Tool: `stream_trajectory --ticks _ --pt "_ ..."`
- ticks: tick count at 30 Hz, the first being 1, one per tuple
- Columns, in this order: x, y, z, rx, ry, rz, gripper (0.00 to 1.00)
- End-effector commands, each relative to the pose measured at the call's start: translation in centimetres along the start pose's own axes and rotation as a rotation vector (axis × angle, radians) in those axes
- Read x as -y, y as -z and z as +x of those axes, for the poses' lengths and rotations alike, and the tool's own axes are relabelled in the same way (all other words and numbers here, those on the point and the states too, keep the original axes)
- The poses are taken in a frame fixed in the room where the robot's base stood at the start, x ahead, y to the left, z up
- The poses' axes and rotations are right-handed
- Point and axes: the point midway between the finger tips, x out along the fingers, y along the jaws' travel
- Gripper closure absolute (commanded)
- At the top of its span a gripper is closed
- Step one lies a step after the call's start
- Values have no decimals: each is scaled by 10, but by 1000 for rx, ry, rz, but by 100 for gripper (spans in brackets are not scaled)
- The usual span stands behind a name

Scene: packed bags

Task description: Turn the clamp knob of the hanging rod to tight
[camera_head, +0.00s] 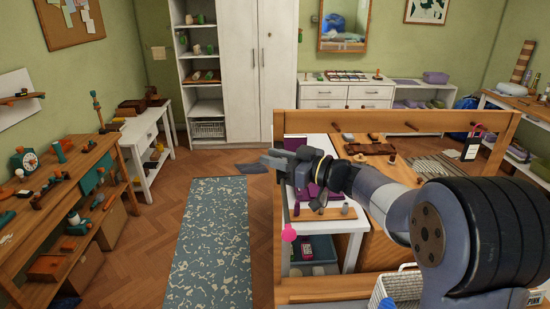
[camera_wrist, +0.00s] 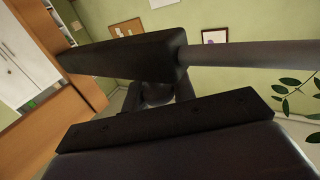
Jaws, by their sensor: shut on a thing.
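My gripper (camera_head: 272,161) is at the left post of the wooden frame, below the end of its top beam. In the wrist view, a dark block (camera_wrist: 125,57) has a grey rod (camera_wrist: 250,55) running from it to the right. A dark rounded piece (camera_wrist: 157,93), apparently the clamp knob, shows between this block and a long dark bar below. My gripper is shut on it; the contact is mostly hidden. The knob's setting cannot be read.
The wooden frame (camera_head: 400,118) stands around a white table (camera_head: 352,240) with a purple piece and small parts. A workbench (camera_head: 60,225) with tools is at the left.

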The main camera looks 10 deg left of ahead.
Motion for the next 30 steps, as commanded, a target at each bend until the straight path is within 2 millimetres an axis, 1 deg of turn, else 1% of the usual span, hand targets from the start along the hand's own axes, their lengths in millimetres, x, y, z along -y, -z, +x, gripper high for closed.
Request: stream_trajectory --ticks 15,22,30 --pt "-5 -5 -1 -1 -410 -1 98" --pt "-8 -5 -2 -2 -534 -1 98" --pt "-10 -3 -3 0 -616 1 98"
